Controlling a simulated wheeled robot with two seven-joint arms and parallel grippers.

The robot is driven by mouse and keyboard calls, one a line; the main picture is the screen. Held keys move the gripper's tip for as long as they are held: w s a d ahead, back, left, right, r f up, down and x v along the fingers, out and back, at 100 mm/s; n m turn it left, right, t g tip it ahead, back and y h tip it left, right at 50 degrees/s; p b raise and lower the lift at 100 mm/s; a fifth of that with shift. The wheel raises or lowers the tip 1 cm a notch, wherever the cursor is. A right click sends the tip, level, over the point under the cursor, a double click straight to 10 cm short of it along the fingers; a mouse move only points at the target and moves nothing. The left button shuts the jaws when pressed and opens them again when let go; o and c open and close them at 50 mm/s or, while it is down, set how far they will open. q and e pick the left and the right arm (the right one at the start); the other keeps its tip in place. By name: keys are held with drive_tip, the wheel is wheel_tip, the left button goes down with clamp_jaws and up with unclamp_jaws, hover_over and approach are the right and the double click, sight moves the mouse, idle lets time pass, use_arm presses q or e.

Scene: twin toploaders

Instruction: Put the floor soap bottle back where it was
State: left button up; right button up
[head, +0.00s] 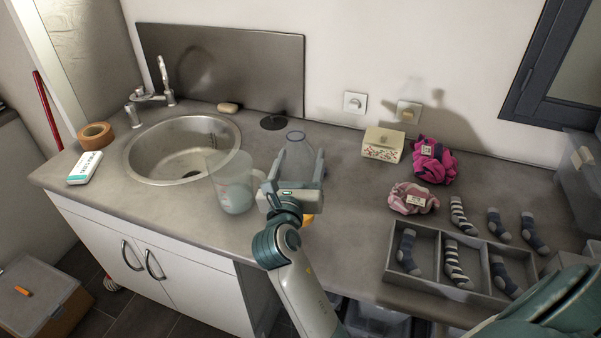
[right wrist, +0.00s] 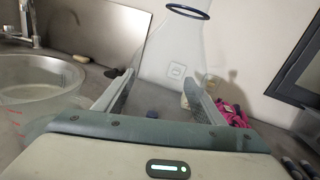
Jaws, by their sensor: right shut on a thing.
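My right gripper (head: 294,172) is over the counter, right of the sink. It is shut on a clear, see-through bottle (head: 296,154), which narrows to a dark ring at the top. In the right wrist view the bottle (right wrist: 172,50) stands between the two fingers, roughly upright. I see no label on it, so I cannot confirm that it is the floor soap bottle. Its lower part is hidden by the gripper, and I cannot tell whether it touches the counter. My left gripper is not in view.
A clear jug (head: 233,189) stands close left of the gripper, before the sink (head: 185,148). A dark disc (head: 273,123) lies behind. A small yellow-orange thing (head: 308,220) is partly hidden beside my wrist. A divided tray (head: 421,265) with socks stands right. Counter between is clear.

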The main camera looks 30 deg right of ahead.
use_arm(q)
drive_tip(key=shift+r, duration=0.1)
use_arm(e)
drive_tip(key=shift+f, duration=2.1)
drive_tip(key=o, duration=1.9)
drive_tip(key=shift+o, duration=0.2)
